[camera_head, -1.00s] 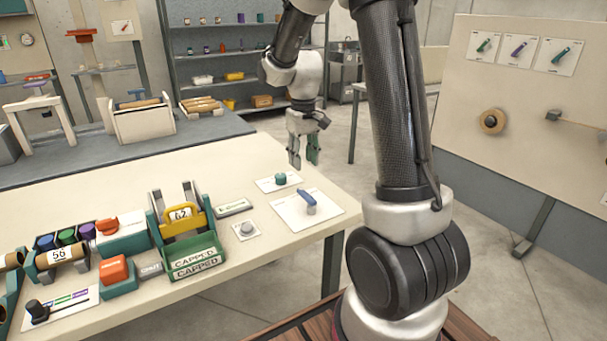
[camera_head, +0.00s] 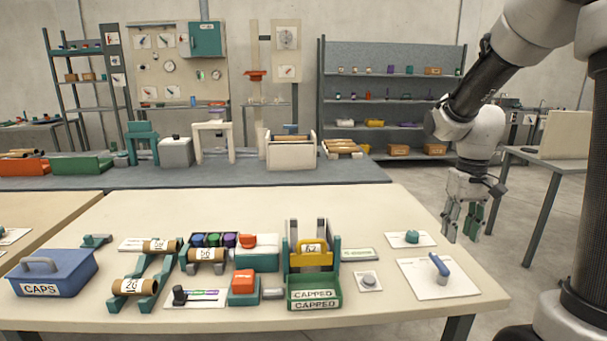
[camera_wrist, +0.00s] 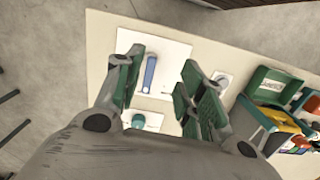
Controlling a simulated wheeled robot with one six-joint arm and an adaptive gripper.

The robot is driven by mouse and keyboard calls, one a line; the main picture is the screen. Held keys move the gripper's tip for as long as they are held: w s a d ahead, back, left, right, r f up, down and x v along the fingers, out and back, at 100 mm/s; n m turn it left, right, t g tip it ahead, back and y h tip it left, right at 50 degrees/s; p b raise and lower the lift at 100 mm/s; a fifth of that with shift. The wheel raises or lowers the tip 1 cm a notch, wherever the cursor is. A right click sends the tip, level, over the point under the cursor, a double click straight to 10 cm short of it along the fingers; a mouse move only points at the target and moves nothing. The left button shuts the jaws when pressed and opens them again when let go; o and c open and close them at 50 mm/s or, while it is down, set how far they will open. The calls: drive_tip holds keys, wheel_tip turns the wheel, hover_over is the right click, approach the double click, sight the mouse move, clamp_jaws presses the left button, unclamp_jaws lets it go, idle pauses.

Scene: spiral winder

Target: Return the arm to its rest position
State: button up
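My gripper (camera_head: 463,222) hangs pointing down on the right in the head view, beyond the right edge of the white table (camera_head: 400,205). In the wrist view my gripper (camera_wrist: 160,88) has its two green-padded fingers spread well apart, with nothing between them touching the pads. Below it in that view lie a white card with a blue-handled tool (camera_wrist: 149,73) and a teal knob (camera_wrist: 138,121). In the head view the blue-handled tool (camera_head: 440,268) and the teal knob (camera_head: 412,237) stand on white cards at the table's right end.
A blue CAPS box (camera_head: 52,272) stands at left. The table's back strip is clear.

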drive_tip(key=s+a+r+t, duration=0.1)
drive_tip(key=s+r+t, duration=0.1)
drive_tip(key=s+r, duration=0.3)
drive_tip(key=s+a+r+t, duration=0.1)
drive_tip(key=s+r+t, duration=0.2)
drive_tip(key=s, duration=0.9)
wheel_tip(320, 180, up, 3)
drive_tip(key=shift+f, duration=0.15)
idle(0.4)
